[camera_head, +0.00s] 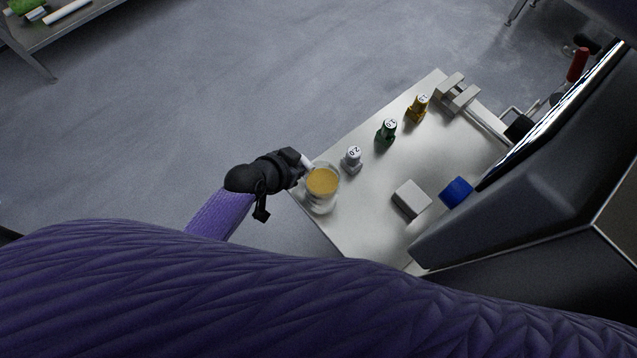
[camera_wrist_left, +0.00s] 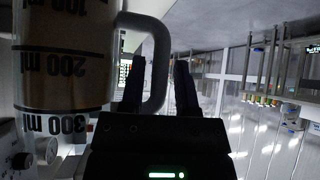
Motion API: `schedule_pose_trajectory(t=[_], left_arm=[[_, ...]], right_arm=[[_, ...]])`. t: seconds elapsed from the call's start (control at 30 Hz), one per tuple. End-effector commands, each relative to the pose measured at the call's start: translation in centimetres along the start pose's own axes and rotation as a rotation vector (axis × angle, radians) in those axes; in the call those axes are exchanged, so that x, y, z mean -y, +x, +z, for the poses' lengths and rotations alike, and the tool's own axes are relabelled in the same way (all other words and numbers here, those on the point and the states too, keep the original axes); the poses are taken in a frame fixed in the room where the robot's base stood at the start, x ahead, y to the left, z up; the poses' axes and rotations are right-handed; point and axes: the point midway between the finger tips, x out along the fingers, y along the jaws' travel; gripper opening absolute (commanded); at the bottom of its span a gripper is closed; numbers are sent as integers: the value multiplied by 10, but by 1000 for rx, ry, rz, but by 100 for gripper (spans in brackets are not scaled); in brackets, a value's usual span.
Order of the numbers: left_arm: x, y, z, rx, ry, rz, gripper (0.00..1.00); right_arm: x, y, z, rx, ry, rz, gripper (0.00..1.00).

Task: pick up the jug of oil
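The jug of oil (camera_head: 322,186) is a clear measuring jug with yellow-orange liquid. It stands upright at the near left corner of the metal table (camera_head: 365,215). In the left wrist view the jug (camera_wrist_left: 62,65) fills the left side, with ml marks that appear upside down. Its handle (camera_wrist_left: 160,60) lies between the two fingers of my left gripper (camera_wrist_left: 160,85). The fingers look apart around the handle, with a small gap on the jug side. In the head view my left gripper (camera_head: 300,165) is at the jug's left side. My right gripper is not seen.
A grey weight (camera_head: 351,159), a green one (camera_head: 386,131) and a gold one (camera_head: 417,108) stand in a row behind the jug. Open floor lies left.

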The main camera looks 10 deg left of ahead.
Motion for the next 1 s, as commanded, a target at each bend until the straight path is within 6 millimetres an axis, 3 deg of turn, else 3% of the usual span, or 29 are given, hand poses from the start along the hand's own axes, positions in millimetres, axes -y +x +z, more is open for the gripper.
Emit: schedule_pose_trajectory(t=[0.07, 0.27, 0.4, 0.47, 1.0], left_arm=[[0, 9, 2, 1, 0, 0, 39], [0, 7, 0, 1, 1, -1, 39], [0, 7, 0, 1, 1, -1, 10], [0, 7, 0, 1, 1, -1, 0], [0, 7, 0, 2, 0, -1, 0]], right_arm=[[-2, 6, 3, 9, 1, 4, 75], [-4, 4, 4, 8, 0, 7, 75], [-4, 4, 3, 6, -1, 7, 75], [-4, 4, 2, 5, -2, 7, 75], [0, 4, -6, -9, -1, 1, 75]])
